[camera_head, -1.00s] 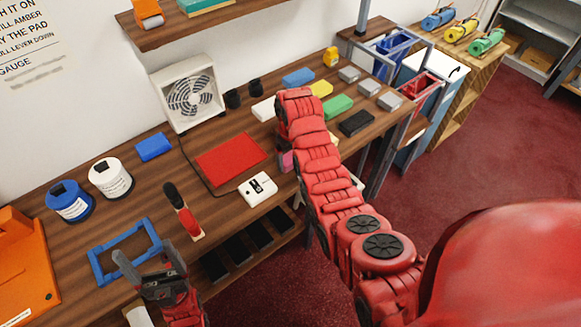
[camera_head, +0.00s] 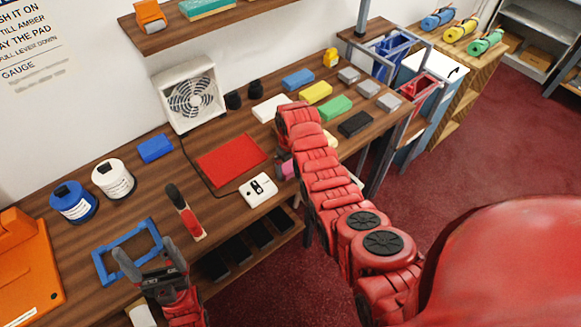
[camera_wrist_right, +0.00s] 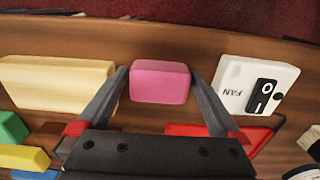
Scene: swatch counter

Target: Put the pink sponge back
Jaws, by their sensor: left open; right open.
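The pink sponge (camera_wrist_right: 160,82) lies on the wooden counter near its front edge, between the two open fingers of my right gripper (camera_wrist_right: 160,95) in the right wrist view. Gaps show on both sides of it, so the fingers are apart from it. In the head view only a bit of the pink sponge (camera_head: 287,168) shows, as my right arm covers most of it.
A white fan switch box (camera_wrist_right: 256,85) stands right of the sponge and a cream block (camera_wrist_right: 57,82) left of it in the right wrist view. A red mat (camera_head: 230,160), a white fan (camera_head: 190,94) and several coloured blocks, including a green one (camera_head: 335,108), are on the counter.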

